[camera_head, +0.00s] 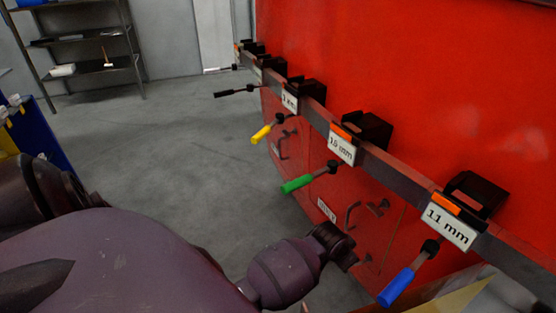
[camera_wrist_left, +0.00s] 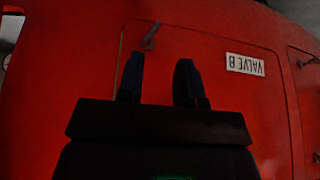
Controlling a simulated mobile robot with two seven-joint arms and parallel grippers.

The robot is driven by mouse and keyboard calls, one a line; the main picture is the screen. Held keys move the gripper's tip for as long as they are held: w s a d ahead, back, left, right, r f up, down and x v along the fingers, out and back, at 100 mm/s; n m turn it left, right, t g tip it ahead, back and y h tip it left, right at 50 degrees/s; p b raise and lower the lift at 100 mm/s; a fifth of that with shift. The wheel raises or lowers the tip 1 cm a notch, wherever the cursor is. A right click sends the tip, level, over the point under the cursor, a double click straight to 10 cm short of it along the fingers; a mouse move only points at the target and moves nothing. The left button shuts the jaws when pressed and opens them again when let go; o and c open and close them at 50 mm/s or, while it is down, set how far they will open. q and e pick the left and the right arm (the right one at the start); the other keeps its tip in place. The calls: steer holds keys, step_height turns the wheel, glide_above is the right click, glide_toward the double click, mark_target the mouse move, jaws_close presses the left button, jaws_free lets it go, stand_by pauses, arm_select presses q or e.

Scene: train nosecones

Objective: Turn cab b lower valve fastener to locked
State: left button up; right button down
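In the left wrist view, a red panel carries a white "VALVE B" label (camera_wrist_left: 245,64), which appears upside down. A small grey fastener handle (camera_wrist_left: 151,37) sits near the panel's top edge in that picture, slanted. My left gripper (camera_wrist_left: 158,70) is open and empty, its two dark fingers pointing toward the panel. The fastener shows just beyond the fingertips, between them and nearer the left finger; I see no contact. In the head view, a small white label (camera_head: 326,210) and dark handles (camera_head: 352,213) show on the red lower panels. My right gripper is not in view.
A rail along the red nosecone (camera_head: 430,60) holds tools with blue (camera_head: 397,287), green (camera_head: 296,184), yellow (camera_head: 261,134) and black (camera_head: 227,93) handles, which jut outward above the panels. Grey floor lies open to the left. A shelf (camera_head: 85,67) stands at the back.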

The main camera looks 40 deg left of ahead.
arm_select(q)
steer(key=s+a+r+n+t, duration=0.1)
steer(key=s+a+t, duration=0.2)
steer(key=s, duration=0.7)
steer(key=s+a+r+t+y, duration=0.1)
steer(key=s+a+t, duration=0.2)
steer(key=s, duration=0.7)
steer(key=shift+n, duration=0.4)
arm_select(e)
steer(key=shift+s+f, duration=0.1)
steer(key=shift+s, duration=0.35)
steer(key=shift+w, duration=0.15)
